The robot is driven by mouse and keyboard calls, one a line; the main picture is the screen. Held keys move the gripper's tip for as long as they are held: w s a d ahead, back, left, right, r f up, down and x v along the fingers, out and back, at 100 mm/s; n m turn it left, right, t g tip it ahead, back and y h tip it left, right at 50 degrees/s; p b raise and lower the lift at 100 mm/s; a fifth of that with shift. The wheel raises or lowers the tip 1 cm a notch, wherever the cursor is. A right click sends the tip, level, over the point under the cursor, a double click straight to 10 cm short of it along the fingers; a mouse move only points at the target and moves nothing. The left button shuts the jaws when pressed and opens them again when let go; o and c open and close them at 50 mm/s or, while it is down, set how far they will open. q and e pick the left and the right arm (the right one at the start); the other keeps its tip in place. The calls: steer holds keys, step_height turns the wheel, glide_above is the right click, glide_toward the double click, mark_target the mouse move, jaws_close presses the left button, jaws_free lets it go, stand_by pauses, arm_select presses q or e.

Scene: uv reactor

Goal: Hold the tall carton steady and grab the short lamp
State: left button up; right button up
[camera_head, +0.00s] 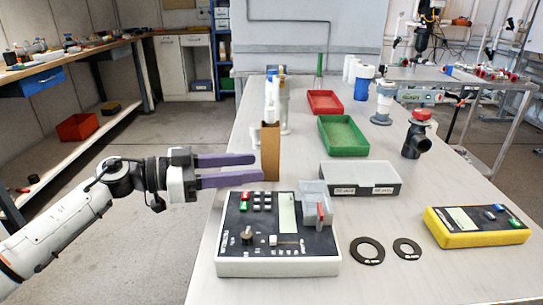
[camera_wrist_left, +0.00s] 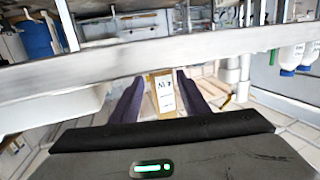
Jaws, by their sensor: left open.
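The tall carton (camera_head: 270,148) stands upright, brown and narrow, near the left edge of the table. My left gripper (camera_head: 257,167) is open, its two purple fingers pointing at the carton from the left. In the left wrist view the carton (camera_wrist_left: 155,103) with its white label shows between the two fingers (camera_wrist_left: 162,92); I cannot tell whether they touch it. White tube-like things (camera_head: 272,95) stand behind the carton, partly hidden by it; I cannot tell which is the short lamp. My right gripper is not in view.
A control box (camera_head: 278,264) with a grey holder (camera_head: 315,203) sits in front of the carton. A lidded box (camera_head: 360,178), green tray (camera_head: 342,148), red tray (camera_head: 325,103), black rings (camera_head: 367,251) and a yellow meter (camera_head: 475,240) lie to the right.

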mark_target(265, 166)
arm_select(q)
steer(key=p+x, duration=0.2)
steer(key=x, duration=0.1)
steer(key=shift+d+r+p, duration=0.15)
steer(key=shift+d+p, duration=0.1)
steer(key=shift+p, duration=0.05)
steer(key=shift+w+d, duration=0.2)
steer(key=shift+d, duration=0.25)
steer(key=shift+d+f, duration=0.1)
steer(key=shift+f, duration=0.15)
steer(key=c, duration=0.6)
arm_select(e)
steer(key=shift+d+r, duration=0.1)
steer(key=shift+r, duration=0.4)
arm_select(q)
steer(key=shift+c, duration=0.2)
